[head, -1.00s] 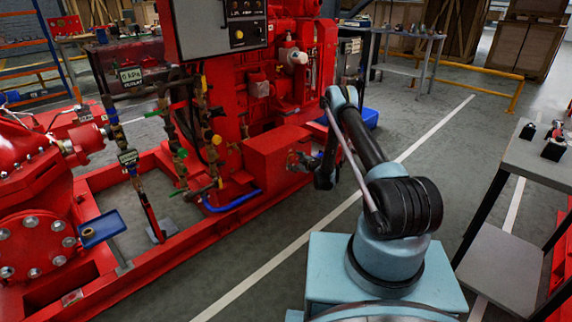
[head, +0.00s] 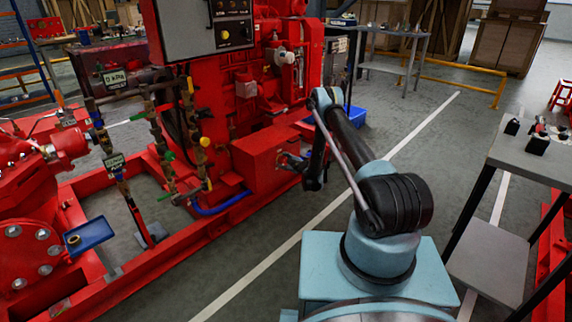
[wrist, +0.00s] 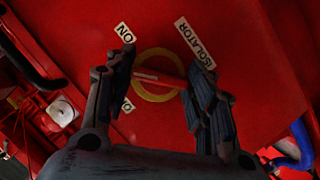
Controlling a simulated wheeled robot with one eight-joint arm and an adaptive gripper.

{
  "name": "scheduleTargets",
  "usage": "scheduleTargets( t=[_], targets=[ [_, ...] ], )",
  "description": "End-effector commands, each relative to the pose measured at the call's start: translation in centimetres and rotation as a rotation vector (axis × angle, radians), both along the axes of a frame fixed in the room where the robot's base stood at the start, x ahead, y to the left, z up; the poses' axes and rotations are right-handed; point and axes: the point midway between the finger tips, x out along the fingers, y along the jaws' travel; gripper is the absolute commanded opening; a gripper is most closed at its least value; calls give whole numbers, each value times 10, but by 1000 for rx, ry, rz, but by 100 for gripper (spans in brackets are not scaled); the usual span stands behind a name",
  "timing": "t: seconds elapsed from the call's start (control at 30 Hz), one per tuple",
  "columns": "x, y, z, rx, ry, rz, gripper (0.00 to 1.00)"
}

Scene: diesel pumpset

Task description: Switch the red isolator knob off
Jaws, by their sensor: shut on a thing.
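The red isolator knob (wrist: 174,81) is a bar with a white line, inside a yellow ring on a red face. Its white line points left in the wrist view, between the ON label (wrist: 124,33) and a second label (wrist: 127,104) mostly hidden by a finger. The ISOLATOR label (wrist: 195,43) is at the upper right. My gripper (wrist: 160,95) has one finger on each side of the knob and is shut on it; the exact contact is hard to see. In the head view my gripper (head: 290,160) is at the end of the red box (head: 258,160), where the knob is hidden.
The red pumpset frame (head: 170,255) and valve pipes (head: 155,130) stand to the left. A blue hose (head: 220,205) runs below the box. A grey side table (head: 515,150) stands at the right. The floor with a white line (head: 270,262) is open between.

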Motion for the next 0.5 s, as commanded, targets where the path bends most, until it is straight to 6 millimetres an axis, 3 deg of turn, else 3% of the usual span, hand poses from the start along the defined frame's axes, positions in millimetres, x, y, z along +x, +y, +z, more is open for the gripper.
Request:
scheduleTargets(
  t=[0.3, 0.33, 0.4, 0.5],
  targets=[
    [-2, 5, 1, -13, -14, 6, 26],
    [-2, 5, 1, -13, -14, 7, 52],
    [-2, 5, 1, -13, -14, 6, 68],
    [-2, 4, 1, -13, -14, 5, 70]
  ],
)
